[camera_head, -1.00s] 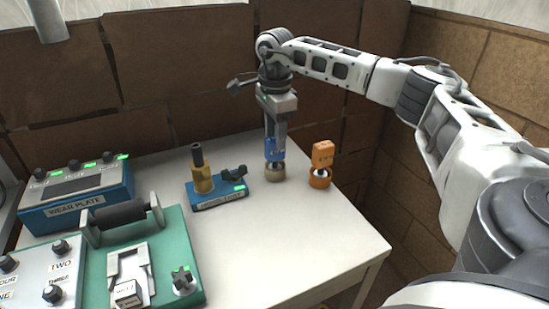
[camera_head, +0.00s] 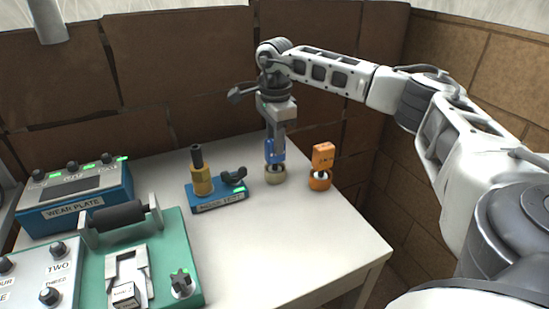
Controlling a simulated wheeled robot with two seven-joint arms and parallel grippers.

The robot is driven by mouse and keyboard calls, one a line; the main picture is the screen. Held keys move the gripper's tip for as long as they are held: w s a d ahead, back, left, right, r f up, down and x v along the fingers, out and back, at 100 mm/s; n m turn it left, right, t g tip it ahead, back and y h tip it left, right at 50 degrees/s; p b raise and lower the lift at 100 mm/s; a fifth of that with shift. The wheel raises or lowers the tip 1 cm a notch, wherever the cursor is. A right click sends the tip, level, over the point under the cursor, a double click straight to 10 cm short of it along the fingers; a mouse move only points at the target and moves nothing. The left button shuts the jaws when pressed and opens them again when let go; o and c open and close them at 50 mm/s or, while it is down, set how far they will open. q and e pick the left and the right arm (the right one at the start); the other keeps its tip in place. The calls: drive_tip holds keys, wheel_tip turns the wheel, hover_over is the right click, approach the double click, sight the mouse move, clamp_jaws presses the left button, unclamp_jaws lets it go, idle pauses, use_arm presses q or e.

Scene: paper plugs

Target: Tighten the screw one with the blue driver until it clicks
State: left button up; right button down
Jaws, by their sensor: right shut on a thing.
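The blue driver (camera_head: 274,150) stands upright in a round beige holder (camera_head: 275,175) toward the back right of the white table. My right gripper (camera_head: 276,140) points down from above and is shut on the driver's upper part. The driver's tip is hidden in the holder. A grey panel (camera_head: 33,278) at the lower left bears dark knob-like heads with labels such as TWO and THREE. Only the end of a label, an E, shows at the left edge; screw one cannot be made out. My left gripper is not in view.
An orange driver (camera_head: 323,157) stands in an orange holder (camera_head: 320,181) just right of the blue one. A blue-based device (camera_head: 218,201) with a brass post stands to the left. The blue WEAR PLATE box (camera_head: 75,196) and green fixture (camera_head: 190,230) lie further left. The table's front right (camera_head: 300,240) is clear.

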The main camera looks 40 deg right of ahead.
idle(0.4)
